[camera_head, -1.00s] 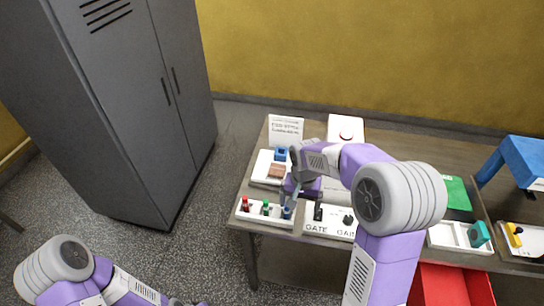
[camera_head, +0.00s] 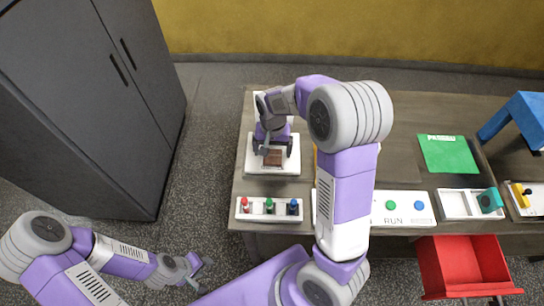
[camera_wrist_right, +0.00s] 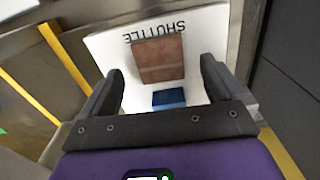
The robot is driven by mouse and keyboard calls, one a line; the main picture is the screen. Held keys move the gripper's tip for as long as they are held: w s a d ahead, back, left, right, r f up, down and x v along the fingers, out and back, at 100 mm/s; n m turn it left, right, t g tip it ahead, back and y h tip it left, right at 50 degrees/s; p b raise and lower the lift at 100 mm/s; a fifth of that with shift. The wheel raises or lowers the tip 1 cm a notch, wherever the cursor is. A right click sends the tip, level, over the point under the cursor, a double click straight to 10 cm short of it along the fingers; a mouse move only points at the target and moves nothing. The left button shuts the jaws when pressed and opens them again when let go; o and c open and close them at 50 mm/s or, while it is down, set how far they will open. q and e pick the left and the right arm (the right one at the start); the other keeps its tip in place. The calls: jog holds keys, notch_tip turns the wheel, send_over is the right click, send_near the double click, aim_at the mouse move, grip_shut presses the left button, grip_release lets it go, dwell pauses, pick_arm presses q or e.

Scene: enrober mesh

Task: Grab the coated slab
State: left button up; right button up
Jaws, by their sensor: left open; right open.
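The coated slab (camera_head: 274,158) is a small brown block lying on a white plate (camera_head: 287,167) at the left of the table. In the right wrist view the slab (camera_wrist_right: 160,58) lies on the plate, which is lettered SHUTTLE (camera_wrist_right: 215,25). A blue block (camera_wrist_right: 169,98) sits beside the slab on the plate. My right gripper (camera_head: 273,148) is open above the plate; in its wrist view the slab shows ahead, between and beyond the fingers (camera_wrist_right: 165,85). It does not grip the slab. My left gripper (camera_head: 194,271) is open, low at the left, off the table.
A panel with red, green and blue knobs (camera_head: 250,212) lies in front of the plate. A RUN button panel (camera_head: 405,218), a green mat (camera_head: 447,160) and a blue stand (camera_head: 520,112) are to the right. A red drawer (camera_head: 462,262) sticks out below the tabletop.

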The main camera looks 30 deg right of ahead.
aim_at(273, 158)
jog(key=shift+d+f, duration=0.1)
jog(key=shift+f, duration=1.3)
jog(key=c, duration=1.2)
jog(key=shift+r, duration=0.1)
